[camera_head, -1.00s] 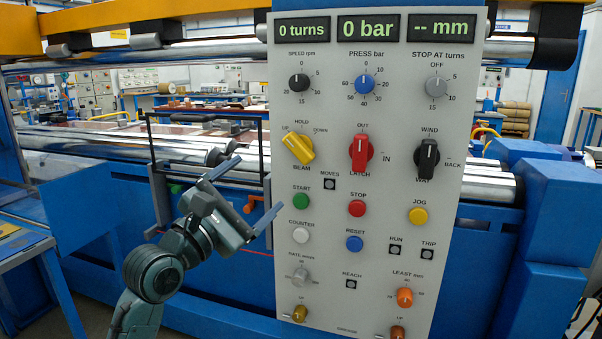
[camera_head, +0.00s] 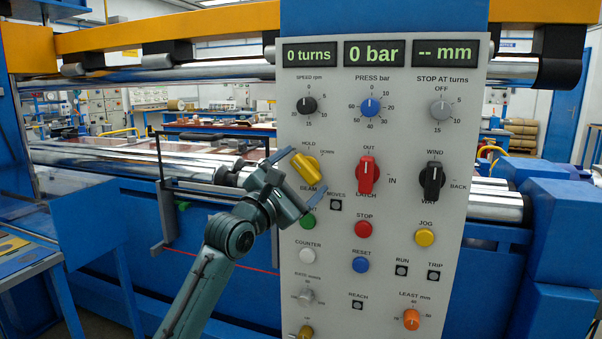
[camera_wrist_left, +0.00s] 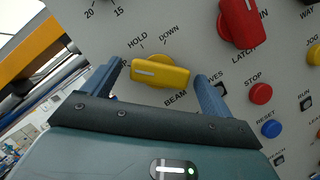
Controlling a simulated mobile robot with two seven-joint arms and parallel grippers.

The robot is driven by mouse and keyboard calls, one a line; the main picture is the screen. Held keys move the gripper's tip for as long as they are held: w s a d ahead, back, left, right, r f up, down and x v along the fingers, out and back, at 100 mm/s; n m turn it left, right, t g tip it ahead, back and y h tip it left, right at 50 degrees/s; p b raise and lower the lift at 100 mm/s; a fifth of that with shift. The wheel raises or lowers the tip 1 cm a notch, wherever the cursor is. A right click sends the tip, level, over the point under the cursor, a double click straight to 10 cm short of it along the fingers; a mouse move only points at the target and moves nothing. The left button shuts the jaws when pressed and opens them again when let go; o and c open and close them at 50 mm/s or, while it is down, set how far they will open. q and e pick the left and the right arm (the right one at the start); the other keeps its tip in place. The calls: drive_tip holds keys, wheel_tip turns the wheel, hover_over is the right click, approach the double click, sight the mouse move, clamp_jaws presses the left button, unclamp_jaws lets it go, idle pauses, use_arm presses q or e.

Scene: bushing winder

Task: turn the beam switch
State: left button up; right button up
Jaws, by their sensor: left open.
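The beam switch is a yellow knob (camera_head: 305,167) at the left of the grey control panel (camera_head: 400,290), between the HOLD, DOWN and BEAM labels. Its bar is tilted, upper left to lower right in the head view. My left gripper (camera_head: 303,178) is open, its blue fingers on either side of the yellow knob. In the left wrist view the yellow knob (camera_wrist_left: 160,72) lies between the two spread fingertips (camera_wrist_left: 155,76), with a visible gap by the left finger; the right finger is close to its end. I cannot tell whether it touches. My right gripper is not in view.
The red LATCH knob (camera_head: 366,175) sits right of the beam switch, and the black WIND knob (camera_head: 433,181) further right. The green START button (camera_head: 308,222) is just below, partly hidden by my gripper. A metal roller (camera_head: 120,168) runs behind my arm.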

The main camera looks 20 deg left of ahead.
use_arm(q)
drive_tip(key=shift+w, duration=0.25)
drive_tip(key=c, duration=1)
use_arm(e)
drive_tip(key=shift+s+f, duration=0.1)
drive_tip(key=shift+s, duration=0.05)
use_arm(q)
drive_tip(key=shift+r, duration=0.1)
